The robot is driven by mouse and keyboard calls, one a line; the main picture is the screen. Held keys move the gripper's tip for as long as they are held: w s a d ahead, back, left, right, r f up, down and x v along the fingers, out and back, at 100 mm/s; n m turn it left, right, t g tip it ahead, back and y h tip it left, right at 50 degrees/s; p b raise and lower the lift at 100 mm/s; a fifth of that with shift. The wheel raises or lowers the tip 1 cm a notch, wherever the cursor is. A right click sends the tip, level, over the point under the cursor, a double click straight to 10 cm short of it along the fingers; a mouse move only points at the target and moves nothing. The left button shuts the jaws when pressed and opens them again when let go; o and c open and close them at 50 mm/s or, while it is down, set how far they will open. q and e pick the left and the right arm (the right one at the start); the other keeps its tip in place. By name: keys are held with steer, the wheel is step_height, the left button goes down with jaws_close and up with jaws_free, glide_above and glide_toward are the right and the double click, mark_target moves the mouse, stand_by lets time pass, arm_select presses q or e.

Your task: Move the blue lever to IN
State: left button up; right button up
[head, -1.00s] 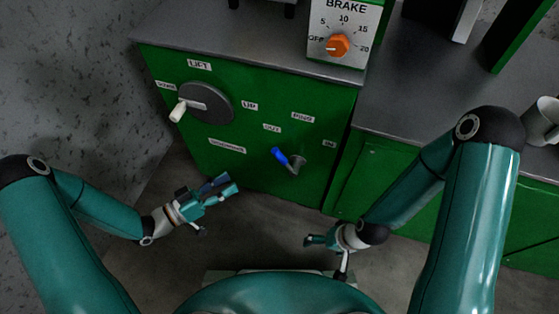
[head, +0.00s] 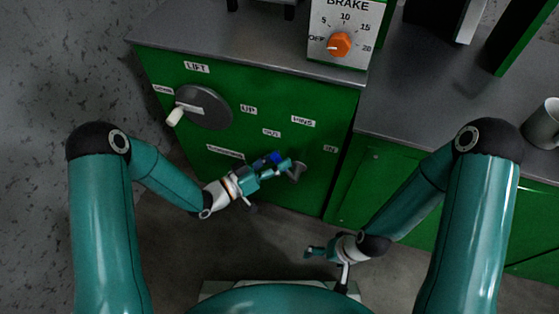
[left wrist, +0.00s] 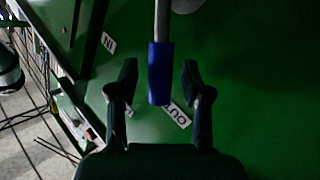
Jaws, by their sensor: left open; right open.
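The blue lever (head: 274,158) sits on the green cabinet front below the PINS label (head: 303,121), on a grey pivot (head: 297,172). It points up and left towards the OUT label (head: 271,133); the IN label (head: 330,149) is to its right. My left gripper (head: 280,165) is at the lever and partly covers it. In the left wrist view the blue handle (left wrist: 160,75) lies between the open fingers (left wrist: 160,82), with a gap on both sides. My right gripper (head: 311,251) is open and empty, low in front of the cabinet.
A grey wheel with a white handle (head: 205,107) is on the cabinet front to the left. The BRAKE box with an orange knob (head: 340,44) stands on top. A grey mug (head: 543,122) stands on the right counter. Floor in front is free.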

arm_select(q)
steer(key=shift+w+d, duration=0.15)
jaws_close()
